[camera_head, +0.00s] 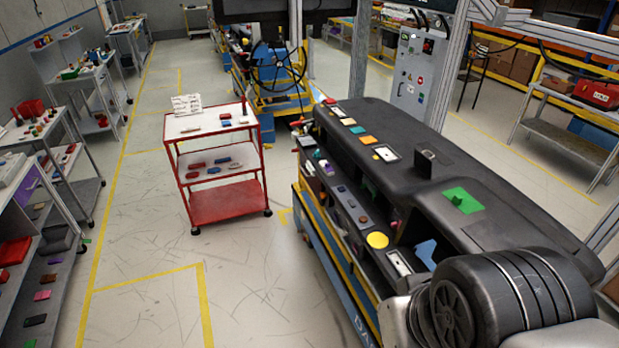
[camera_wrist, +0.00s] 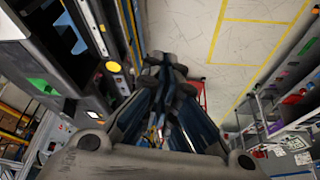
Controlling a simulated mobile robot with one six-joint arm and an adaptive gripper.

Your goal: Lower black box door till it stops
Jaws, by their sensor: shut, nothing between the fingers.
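The long black dashboard module (camera_head: 470,170) runs from the centre to the lower right in the head view, with open compartments along its left side. A small black box-like piece (camera_head: 432,162) stands on its top. I cannot tell which part is the black box door, or how far open a door is. My gripper (camera_wrist: 167,68) shows in the wrist view, pointing away from the camera, with its fingers together and empty. The dashboard side (camera_wrist: 75,65) is to the left of it, apart from the fingers. In the head view my arm covers the dashboard's near end and the gripper is hidden.
A green patch (camera_head: 463,200), a yellow disc (camera_head: 377,240) and a blue bracket (camera_head: 425,254) are on or in the dashboard. A red cart (camera_head: 220,200) stands to the left, and shelves (camera_head: 50,240) line the far left. The floor (camera_head: 250,290) between is clear.

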